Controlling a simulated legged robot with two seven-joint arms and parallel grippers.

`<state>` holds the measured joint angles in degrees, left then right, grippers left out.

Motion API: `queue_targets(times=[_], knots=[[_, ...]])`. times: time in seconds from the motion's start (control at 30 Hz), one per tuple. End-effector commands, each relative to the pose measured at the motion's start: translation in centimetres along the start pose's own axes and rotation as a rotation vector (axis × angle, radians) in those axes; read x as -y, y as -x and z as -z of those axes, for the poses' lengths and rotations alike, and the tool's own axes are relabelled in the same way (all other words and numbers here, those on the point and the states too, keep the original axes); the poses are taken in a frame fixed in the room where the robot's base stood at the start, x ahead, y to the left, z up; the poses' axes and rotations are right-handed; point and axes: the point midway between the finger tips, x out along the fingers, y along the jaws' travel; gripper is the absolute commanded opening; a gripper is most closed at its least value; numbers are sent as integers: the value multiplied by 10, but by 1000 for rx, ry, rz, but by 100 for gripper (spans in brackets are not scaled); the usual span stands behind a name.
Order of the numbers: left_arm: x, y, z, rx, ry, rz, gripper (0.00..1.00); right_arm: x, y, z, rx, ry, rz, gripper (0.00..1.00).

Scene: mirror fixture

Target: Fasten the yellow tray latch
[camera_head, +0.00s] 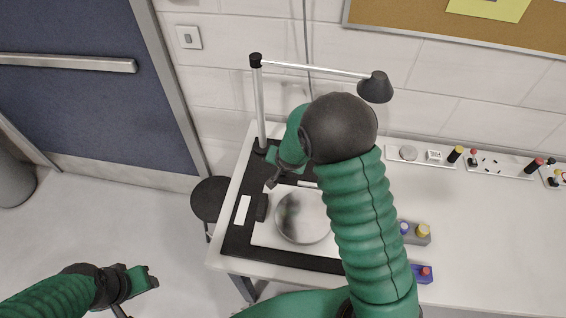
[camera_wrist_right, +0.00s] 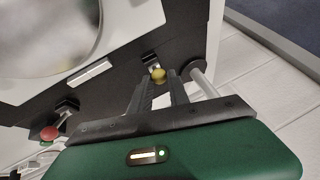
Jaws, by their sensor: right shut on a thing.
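The yellow latch knob (camera_wrist_right: 158,75) shows in the right wrist view at the edge of the black tray (camera_wrist_right: 125,75), near the foot of the lamp post (camera_wrist_right: 205,82). My right gripper (camera_wrist_right: 157,92) is shut on it, with one dark finger on each side of the knob. In the head view this gripper (camera_head: 270,157) is at the tray's back left corner, and the knob is hidden there. A red knob (camera_wrist_right: 49,133) sits farther along the same tray edge. My left gripper (camera_head: 153,278) hangs at lower left, empty, away from the table; its jaw opening is unclear.
A round mirror (camera_head: 303,216) lies on a white plate in the tray. My right arm covers the tray's right part. The lamp (camera_head: 375,87) overhangs the back. Grey (camera_head: 418,238) and blue (camera_head: 424,276) blocks stand right of the arm. A stool (camera_head: 210,199) is at left.

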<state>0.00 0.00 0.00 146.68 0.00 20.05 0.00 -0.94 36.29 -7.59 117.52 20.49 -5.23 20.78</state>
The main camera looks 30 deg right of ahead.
Motion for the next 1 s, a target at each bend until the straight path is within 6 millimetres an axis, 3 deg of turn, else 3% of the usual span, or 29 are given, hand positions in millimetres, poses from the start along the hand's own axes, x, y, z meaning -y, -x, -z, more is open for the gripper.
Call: queue_targets(times=[0.03,0.57,0.6,0.73,1.0], knots=[[0,-4,-1,0,0,0,46,0,-2,-7,-4,7,2,0],[0,-6,-1,0,0,0,46,-2,-2,-12,-32,15,4,0],[0,-6,-1,0,0,0,46,-2,-2,-13,-31,16,4,23],[0,-6,-1,0,0,0,46,-2,-1,-11,-35,14,5,40],[0,-6,-1,0,0,0,46,-2,-1,-8,-41,12,7,43]])
